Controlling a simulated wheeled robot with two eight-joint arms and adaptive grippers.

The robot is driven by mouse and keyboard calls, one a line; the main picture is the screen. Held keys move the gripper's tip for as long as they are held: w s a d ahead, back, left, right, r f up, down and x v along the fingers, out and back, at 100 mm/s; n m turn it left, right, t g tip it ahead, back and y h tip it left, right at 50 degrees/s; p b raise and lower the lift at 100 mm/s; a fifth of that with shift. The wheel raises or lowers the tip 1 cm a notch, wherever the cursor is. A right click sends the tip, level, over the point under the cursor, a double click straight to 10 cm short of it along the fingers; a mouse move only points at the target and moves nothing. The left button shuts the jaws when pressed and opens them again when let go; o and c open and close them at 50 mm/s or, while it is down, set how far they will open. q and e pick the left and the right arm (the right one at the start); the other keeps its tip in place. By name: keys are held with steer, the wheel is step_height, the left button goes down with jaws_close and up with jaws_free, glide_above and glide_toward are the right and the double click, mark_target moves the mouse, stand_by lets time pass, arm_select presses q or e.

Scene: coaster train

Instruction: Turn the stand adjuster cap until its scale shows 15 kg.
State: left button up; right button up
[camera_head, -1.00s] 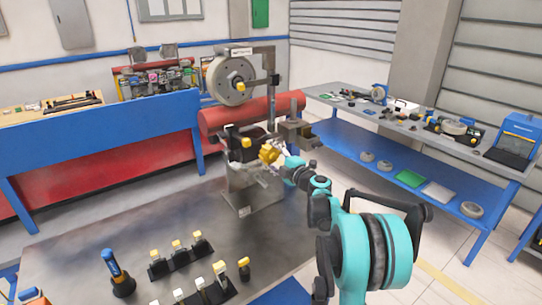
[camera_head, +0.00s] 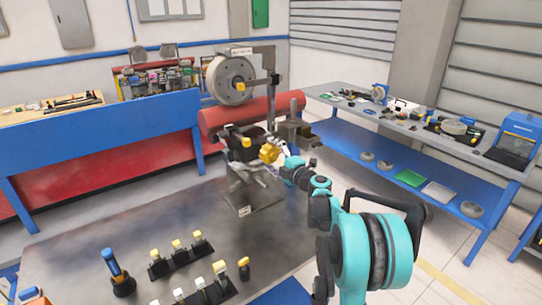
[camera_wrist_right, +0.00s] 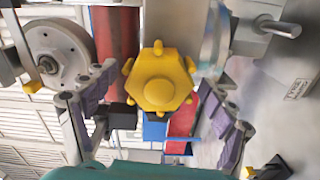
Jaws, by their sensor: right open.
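The yellow adjuster cap (camera_head: 268,153) is on the front of the stand in the middle of the head view. In the right wrist view the cap (camera_wrist_right: 160,88) is a yellow hexagon with small knobs at its corners and a round raised centre. My right gripper (camera_head: 277,166) is at the cap. In the right wrist view its purple-padded fingers (camera_wrist_right: 155,98) are spread, one on each side of the cap, with visible gaps. I cannot make out a scale or its reading. My left gripper is not in view.
The stand carries a grey reel (camera_head: 231,80) above the cap and stands on a grey metal table (camera_head: 120,225). Several yellow-topped and white-topped pieces in black racks (camera_head: 182,258) and a blue-handled tool (camera_head: 112,264) stand at the front left. A red cylinder (camera_head: 218,116) lies behind.

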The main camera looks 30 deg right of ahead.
steer(key=shift+s, duration=0.15)
steer(key=s, duration=1.1)
steer(key=shift+s+d, duration=0.4)
steer(key=shift+d, duration=0.05)
